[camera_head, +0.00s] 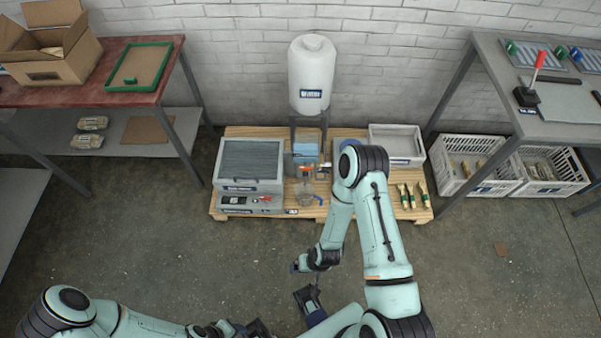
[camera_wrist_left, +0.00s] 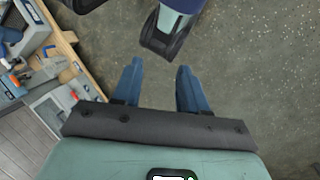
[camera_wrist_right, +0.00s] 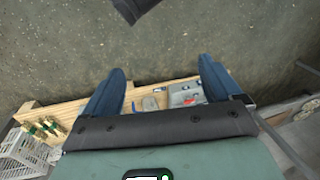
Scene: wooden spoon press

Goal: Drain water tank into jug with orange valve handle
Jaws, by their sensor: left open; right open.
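The white water tank (camera_head: 311,72) stands upright on a dark stand at the back of the pallet in the head view. A small orange part (camera_head: 305,169), probably the valve handle, shows below it. A clear jug (camera_head: 306,194) seems to stand at the pallet's front edge; its outline is faint. My left gripper (camera_wrist_left: 157,68) is open and empty over bare floor in its wrist view. My right gripper (camera_wrist_right: 161,65) is open and empty, its fingers in front of floor and pallet edge. Both hands are near the bottom centre of the head view, apart from tank and jug.
Grey boxes (camera_head: 250,165) stand on the wooden pallet (camera_head: 216,205) left of the tank. A pale tray (camera_head: 397,141) and several green-banded bundles (camera_head: 411,195) are at right. White crates (camera_head: 467,163) stand farther right. The concrete floor (camera_head: 170,240) in front is clear.

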